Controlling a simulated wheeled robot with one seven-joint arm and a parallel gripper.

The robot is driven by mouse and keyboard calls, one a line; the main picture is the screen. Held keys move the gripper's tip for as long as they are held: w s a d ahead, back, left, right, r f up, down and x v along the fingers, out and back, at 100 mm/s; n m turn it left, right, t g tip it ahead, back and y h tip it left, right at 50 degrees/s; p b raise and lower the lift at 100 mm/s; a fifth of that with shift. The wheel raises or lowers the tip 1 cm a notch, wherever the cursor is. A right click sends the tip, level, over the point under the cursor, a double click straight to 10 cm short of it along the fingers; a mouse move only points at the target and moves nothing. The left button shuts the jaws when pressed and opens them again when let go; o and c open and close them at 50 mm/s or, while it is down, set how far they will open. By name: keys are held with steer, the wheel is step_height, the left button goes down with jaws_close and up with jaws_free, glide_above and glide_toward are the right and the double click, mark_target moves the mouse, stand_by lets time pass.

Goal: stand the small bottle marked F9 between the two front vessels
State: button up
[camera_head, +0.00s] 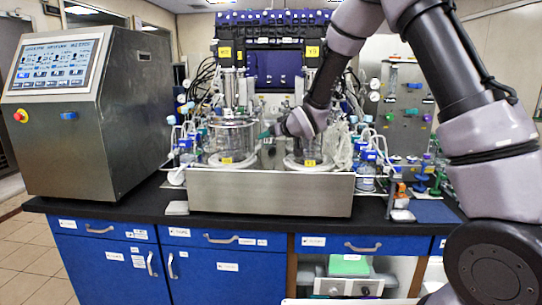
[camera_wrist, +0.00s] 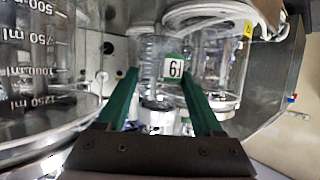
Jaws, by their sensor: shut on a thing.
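The small clear bottle (camera_wrist: 151,62) is between the green fingers of my gripper (camera_wrist: 160,82). Its white label (camera_wrist: 174,68) reads F9, turned over in the wrist view. My gripper is shut on it. In the head view my gripper (camera_head: 268,134) is in the gap between the left front vessel (camera_head: 232,137) and the right front vessel (camera_head: 306,152), partly hidden by my wrist. The bottle is too small to make out there. A glass vessel with ml marks (camera_wrist: 35,75) is close on the left in the wrist view. Whether the bottle's base touches anything is unclear.
A steel tray front (camera_head: 270,193) runs before the vessels. A grey control cabinet (camera_head: 130,110) stands at the left. Small bottles and tubing (camera_head: 367,170) crowd the right side, with more bottles (camera_head: 184,145) at the left. Bare black bench (camera_head: 145,205) shows at the front left.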

steer(key=shift+f, duration=3.5)
steer(key=shift+f, duration=0.1)
steer(key=o, duration=1.5)
